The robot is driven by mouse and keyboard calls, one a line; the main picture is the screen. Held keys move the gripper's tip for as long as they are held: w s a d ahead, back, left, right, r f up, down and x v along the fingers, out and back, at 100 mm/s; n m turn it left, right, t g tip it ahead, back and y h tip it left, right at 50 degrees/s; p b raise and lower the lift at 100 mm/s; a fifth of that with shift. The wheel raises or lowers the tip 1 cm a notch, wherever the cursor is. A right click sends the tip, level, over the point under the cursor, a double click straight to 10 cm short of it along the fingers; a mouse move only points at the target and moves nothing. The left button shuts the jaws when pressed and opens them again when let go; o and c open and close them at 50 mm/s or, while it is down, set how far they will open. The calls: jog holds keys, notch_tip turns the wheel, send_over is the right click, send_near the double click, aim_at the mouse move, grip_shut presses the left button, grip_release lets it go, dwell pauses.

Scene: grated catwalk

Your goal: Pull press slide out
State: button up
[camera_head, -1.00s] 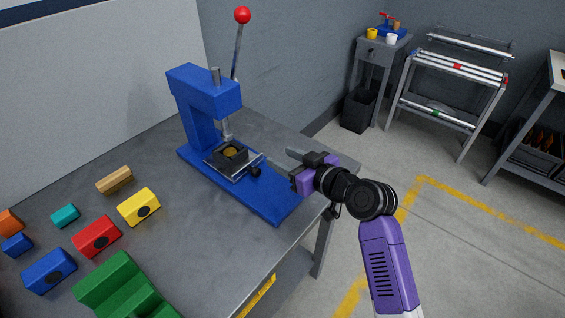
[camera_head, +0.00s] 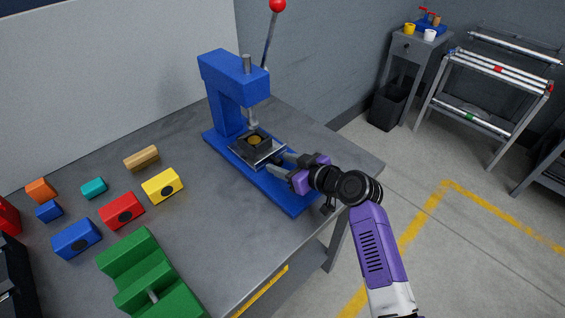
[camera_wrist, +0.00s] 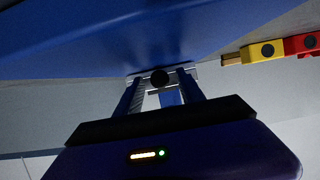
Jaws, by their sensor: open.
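The blue arbor press (camera_head: 222,78) stands on the bench, with a red-balled lever (camera_head: 278,5). Its slide (camera_head: 262,153) is a light metal plate under the ram, carrying a dark square holder (camera_head: 254,142) with a brass-coloured round centre. My gripper (camera_head: 277,162) is at the front of the slide, low over the press's blue base. Its two fingers are apart. In the wrist view, the slide's round black knob (camera_wrist: 160,77) shows between the fingertips, with the metal slide edge just behind it. Whether either finger touches the knob cannot be told.
Several coloured blocks, including a yellow one (camera_head: 162,185) and a red one (camera_head: 121,210), lie left of the press. A green stepped block (camera_head: 140,265) sits at the bench front. The grey bench top (camera_head: 215,230) between them is clear.

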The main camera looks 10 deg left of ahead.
grip_shut()
dwell(1.5)
